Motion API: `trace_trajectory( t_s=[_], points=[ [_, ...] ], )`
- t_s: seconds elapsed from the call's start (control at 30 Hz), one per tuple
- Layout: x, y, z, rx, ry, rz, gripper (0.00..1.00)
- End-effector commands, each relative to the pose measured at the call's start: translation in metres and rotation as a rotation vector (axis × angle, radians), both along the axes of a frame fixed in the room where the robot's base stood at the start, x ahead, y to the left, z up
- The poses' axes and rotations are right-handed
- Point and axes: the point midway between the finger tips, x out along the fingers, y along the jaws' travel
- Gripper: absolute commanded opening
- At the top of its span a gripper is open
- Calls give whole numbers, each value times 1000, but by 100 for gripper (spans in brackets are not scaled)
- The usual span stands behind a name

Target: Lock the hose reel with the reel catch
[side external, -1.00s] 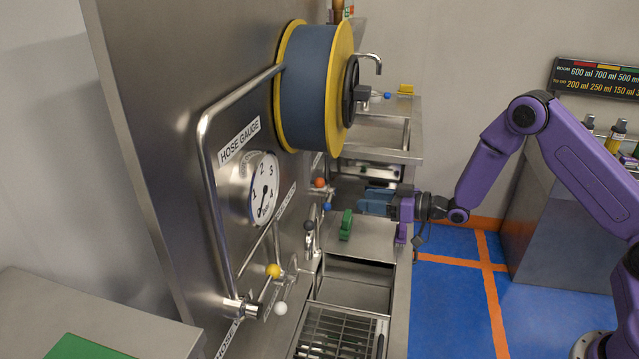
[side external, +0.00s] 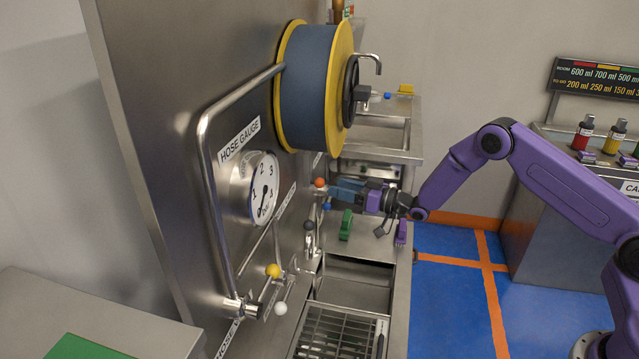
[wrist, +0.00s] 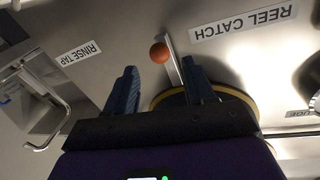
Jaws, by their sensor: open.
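The hose reel (side external: 305,88), a dark grey drum with yellow rims, is mounted on the steel panel. Part of its yellow rim (wrist: 236,93) shows behind my fingers in the wrist view. The reel catch is a metal lever (wrist: 172,62) with an orange ball knob (wrist: 159,53), under the REEL CATCH label (wrist: 243,24). The knob (side external: 319,182) is just below the reel in the side view. My gripper (side external: 334,188) is open, its blue fingertips close to the knob. In the wrist view the knob appears between the fingertips (wrist: 160,70); I see no grip on it.
A hose gauge (side external: 263,188) and a bent steel pipe (side external: 206,160) are on the panel at left. Blue (side external: 327,206), dark, yellow (side external: 273,270) and white (side external: 280,308) knobs sit nearby and lower. A green object (side external: 346,224) stands on the counter below my gripper.

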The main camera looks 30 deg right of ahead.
Motion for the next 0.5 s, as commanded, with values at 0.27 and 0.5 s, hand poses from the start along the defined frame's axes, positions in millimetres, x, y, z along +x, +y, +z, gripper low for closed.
trace_trajectory(
  t_s=[0.27,0.5],
  points=[
    [34,23,0,0,-1,0,54],
    [52,35,0,0,0,-1,54]
  ],
)
